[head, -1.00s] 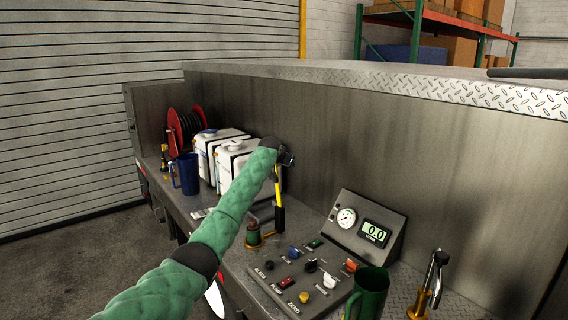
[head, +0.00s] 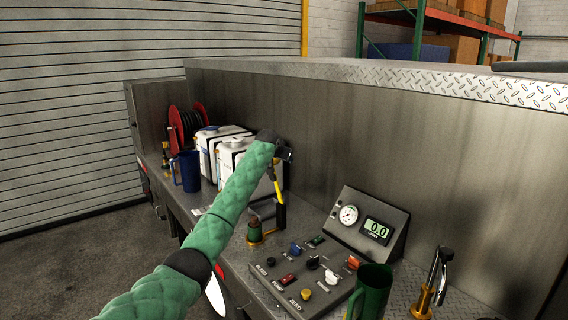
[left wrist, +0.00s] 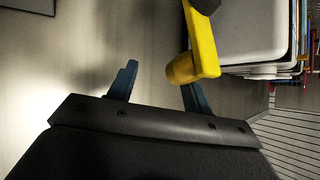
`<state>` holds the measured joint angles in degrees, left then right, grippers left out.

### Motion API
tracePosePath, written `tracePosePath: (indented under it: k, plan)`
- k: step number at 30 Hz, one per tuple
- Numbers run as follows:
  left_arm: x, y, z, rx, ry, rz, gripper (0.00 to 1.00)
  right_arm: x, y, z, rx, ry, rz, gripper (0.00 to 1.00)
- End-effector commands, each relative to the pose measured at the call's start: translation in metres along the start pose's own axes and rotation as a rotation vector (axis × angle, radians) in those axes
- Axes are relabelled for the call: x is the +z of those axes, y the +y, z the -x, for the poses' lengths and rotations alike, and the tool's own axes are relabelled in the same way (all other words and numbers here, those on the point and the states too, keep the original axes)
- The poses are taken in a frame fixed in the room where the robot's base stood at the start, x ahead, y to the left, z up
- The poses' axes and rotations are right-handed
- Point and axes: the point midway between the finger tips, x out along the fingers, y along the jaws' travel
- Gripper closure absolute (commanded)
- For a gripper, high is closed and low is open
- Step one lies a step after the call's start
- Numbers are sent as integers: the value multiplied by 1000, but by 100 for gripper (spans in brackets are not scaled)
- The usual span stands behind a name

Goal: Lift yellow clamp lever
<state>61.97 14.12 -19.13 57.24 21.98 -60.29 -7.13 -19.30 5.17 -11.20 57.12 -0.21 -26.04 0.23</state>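The yellow clamp lever (head: 278,190) stands steeply on the bench, beside a dark upright part and behind a small green and brass fitting (head: 255,231). My left gripper (head: 285,154) is at the lever's upper end, partly hidden by my green-sleeved arm. In the left wrist view, the two blue fingers (left wrist: 158,45) are spread apart. The lever's yellow end (left wrist: 196,55) crosses in front of the right finger and reaches a little into the gap. I cannot tell whether they touch. My right gripper is not in view.
A control panel (head: 275,270) with several knobs and a gauge box (head: 365,222) lie to the right. A green mug (head: 371,290) stands in front. White canisters (head: 228,160), a blue jug (head: 187,171) and a red hose reel (head: 184,126) are at left. A metal wall runs behind.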

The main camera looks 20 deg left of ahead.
Motion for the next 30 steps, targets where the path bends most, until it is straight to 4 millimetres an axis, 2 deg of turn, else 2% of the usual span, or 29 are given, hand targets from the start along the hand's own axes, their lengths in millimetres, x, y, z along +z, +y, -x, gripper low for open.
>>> tracePosePath:
  k: [4,9,15,23,26,30]
  plan:
    - [2,1,20,1,3,-1,53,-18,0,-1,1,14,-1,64]
    - [1,1,35,1,2,0,53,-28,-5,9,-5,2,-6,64]
    - [1,1,44,1,0,1,53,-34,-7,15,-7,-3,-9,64]
    - [0,0,44,1,0,1,53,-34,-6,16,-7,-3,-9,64]
    - [1,-1,44,-1,0,1,72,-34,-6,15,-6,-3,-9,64]
    - [4,-12,44,-18,5,-1,100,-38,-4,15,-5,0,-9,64]
